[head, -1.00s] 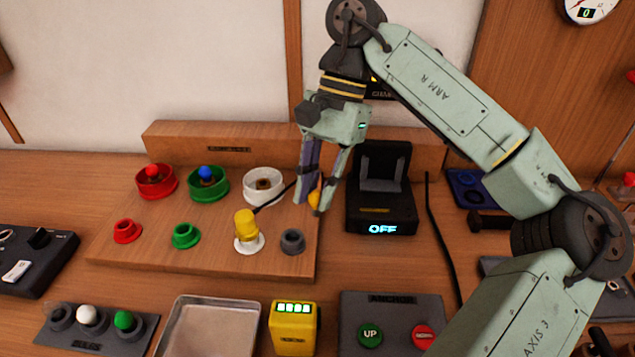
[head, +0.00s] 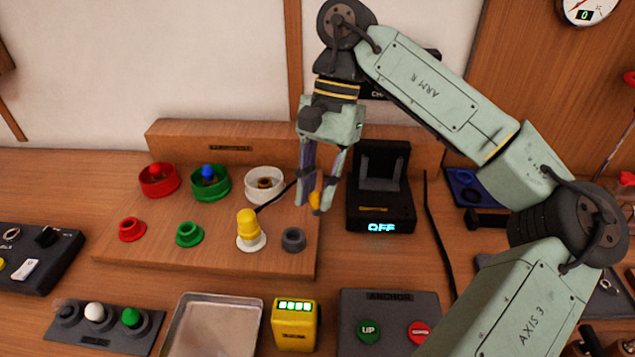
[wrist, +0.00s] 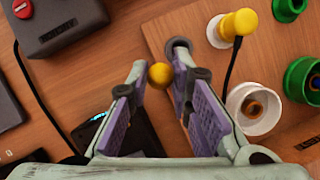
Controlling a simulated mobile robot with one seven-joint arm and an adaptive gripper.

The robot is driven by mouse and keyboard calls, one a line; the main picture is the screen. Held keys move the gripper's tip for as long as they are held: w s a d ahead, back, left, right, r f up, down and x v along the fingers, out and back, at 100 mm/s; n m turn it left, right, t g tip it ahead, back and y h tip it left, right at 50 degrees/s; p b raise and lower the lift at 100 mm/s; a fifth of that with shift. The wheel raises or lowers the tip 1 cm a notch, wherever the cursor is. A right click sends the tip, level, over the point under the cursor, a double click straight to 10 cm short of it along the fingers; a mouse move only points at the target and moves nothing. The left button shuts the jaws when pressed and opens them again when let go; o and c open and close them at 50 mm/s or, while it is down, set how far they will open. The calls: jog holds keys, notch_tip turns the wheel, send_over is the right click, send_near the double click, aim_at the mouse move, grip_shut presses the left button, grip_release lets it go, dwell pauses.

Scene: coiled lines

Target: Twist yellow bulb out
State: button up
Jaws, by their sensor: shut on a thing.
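A small rounded yellow bulb (head: 315,203) is between the fingertips of my gripper (head: 322,195), above the right end of the wooden board. In the wrist view the bulb (wrist: 160,75) shows as a yellow ball between the purple-padded fingers (wrist: 156,72). My gripper is shut on it. The bulb's lower end and any socket under it cannot be made out. A separate yellow cylinder (head: 247,223) stands upright in a white base to the left, apart from my gripper.
The wooden board (head: 215,255) also carries a grey ring (head: 293,239), a white cup (head: 264,184), and red and green fittings. A black device reading OFF (head: 380,227) stands close on the right. A metal tray (head: 215,330) and yellow box (head: 295,325) are in front.

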jog(key=shift+n+h+p, duration=0.3)
jog(key=shift+n+p, duration=0.35)
jog(key=shift+n, duration=0.25)
jog(key=shift+r, duration=0.15)
